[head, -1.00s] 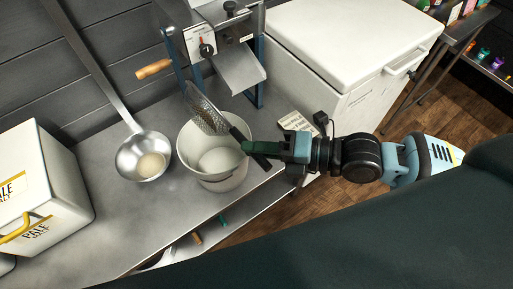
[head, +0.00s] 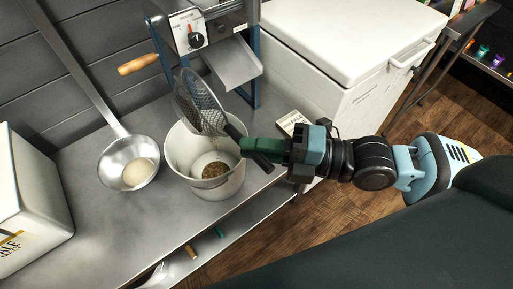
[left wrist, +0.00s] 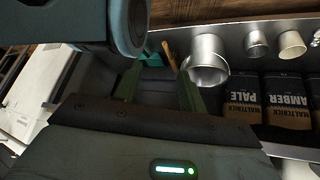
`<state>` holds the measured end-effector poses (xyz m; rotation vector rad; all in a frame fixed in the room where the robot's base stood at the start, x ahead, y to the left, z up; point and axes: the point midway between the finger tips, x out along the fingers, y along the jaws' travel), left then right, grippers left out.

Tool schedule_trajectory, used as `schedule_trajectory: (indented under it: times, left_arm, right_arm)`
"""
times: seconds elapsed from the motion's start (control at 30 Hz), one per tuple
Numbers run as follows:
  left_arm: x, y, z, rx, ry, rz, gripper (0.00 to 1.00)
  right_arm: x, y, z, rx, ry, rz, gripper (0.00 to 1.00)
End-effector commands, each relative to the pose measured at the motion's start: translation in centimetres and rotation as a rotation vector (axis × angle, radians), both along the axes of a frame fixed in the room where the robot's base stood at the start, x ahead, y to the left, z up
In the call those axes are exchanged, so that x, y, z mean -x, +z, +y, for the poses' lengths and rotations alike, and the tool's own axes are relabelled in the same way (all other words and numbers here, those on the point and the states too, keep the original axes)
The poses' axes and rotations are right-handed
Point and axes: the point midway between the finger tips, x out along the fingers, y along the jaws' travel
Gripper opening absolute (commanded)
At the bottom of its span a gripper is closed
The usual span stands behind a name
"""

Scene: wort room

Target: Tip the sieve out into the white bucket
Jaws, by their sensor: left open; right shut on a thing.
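The sieve (head: 200,104) has a fine mesh bowl and a dark handle. It is steeply tipped on edge over the white bucket (head: 226,188), with its lower edge at or just inside the rim. A small brown, grainy heap (head: 215,169) lies on the bucket's floor. No grain shows on the visible mesh. My right gripper (head: 262,152) is shut on the sieve's handle, just right of the bucket. My left gripper (left wrist: 160,88) shows only in the left wrist view, with its green fingers apart and nothing seen between them.
A ladle (head: 128,166) with pale contents lies left of the bucket. A mill (head: 232,62) with a wooden handle stands behind it. A white box (head: 30,205) is at left, a chest freezer (head: 350,40) at right. The left wrist view shows a metal pot (left wrist: 207,62) and malt bags (left wrist: 287,100).

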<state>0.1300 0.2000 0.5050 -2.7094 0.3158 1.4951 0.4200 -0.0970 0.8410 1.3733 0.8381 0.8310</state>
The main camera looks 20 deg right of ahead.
Motion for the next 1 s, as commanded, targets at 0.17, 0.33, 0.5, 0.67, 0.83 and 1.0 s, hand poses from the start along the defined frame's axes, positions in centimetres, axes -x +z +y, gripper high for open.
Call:
schedule_trajectory:
  times: [0.17, 0.33, 0.5, 0.67, 0.83, 1.0]
  left_arm:
    - [0.0, -1.2, 0.0, -0.003, -0.001, 0.003, 0.41]
    - [-0.2, -2.2, 0.1, -0.005, -0.003, 0.005, 0.41]
    - [-0.2, -3.2, 0.2, -0.007, -0.002, 0.009, 0.41]
    - [-0.1, -4.1, 0.4, -0.009, -0.001, 0.016, 0.41]
    - [0.1, -4.8, 0.6, -0.012, -0.001, 0.023, 0.41]
    - [0.6, -5.2, 0.8, -0.015, 0.001, 0.034, 0.41]
  right_arm:
    - [0.0, -0.4, 0.0, -0.055, 0.001, 0.022, 0.0]
    - [0.0, -0.6, 0.1, -0.118, 0.0, 0.048, 0.0]
    - [0.0, -0.8, 0.1, -0.182, 0.001, 0.075, 0.0]
    - [0.0, -0.9, 0.1, -0.253, 0.0, 0.105, 0.0]
    - [0.1, -1.1, 0.1, -0.327, 0.001, 0.135, 0.0]
    - [0.1, -1.1, 0.1, -0.37, 0.0, 0.151, 0.0]
